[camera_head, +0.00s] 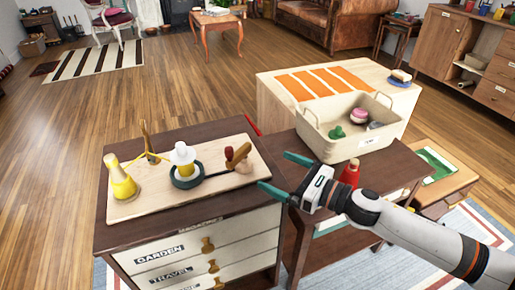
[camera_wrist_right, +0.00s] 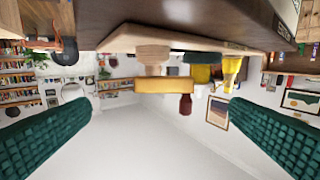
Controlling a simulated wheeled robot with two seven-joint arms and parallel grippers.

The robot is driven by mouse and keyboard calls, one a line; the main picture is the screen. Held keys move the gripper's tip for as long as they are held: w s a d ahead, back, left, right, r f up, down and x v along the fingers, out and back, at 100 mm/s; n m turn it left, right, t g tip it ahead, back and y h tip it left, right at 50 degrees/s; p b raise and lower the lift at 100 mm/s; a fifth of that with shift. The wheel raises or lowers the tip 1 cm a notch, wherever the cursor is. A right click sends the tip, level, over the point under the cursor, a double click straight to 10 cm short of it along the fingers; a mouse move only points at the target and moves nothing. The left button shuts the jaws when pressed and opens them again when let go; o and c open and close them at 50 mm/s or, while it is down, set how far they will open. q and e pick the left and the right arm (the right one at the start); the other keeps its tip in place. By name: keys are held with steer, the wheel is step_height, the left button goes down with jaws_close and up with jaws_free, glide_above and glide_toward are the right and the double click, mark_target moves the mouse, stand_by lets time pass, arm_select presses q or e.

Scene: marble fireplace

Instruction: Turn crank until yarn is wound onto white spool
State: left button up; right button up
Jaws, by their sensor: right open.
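A wooden board (camera_head: 138,203) on the drawer cabinet holds the winder. The white spool (camera_head: 182,153) stands upright over a dark round base, with yellow visible around its lower part. A yellow yarn cone (camera_head: 121,179) stands at the left, with yarn running by a wooden guide (camera_head: 147,139). The crank (camera_head: 239,155), with a red handle (camera_head: 227,149), is at the board's right end. My right gripper (camera_head: 286,176) is open and empty, right of the crank and apart from it. In the right wrist view, upside down, the crank bar (camera_wrist_right: 163,86) shows between the spread fingers. My left gripper is out of view.
A cream bin (camera_head: 340,147) with several items stands behind my right gripper, by a pale chest with orange stripes (camera_head: 322,80). A red bottle (camera_head: 350,172) stands right beside my right gripper. Open wooden floor lies at the left.

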mark_target(242, 156)
steer(key=shift+a+r, duration=0.1)
steer(key=shift+a, duration=0.25)
steer(key=x, duration=1)
steer(key=shift+a, duration=0.15)
steer(key=shift+w+a, duration=0.4)
steer(key=shift+a, duration=0.1)
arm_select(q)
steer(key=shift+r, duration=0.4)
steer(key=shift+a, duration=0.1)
arm_select(e)
steer(key=shift+c, duration=0.6)
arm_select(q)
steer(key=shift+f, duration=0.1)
arm_select(e)
steer(key=c, duration=0.7)
steer(key=shift+t, duration=0.3)
steer(key=shift+c, duration=0.2)
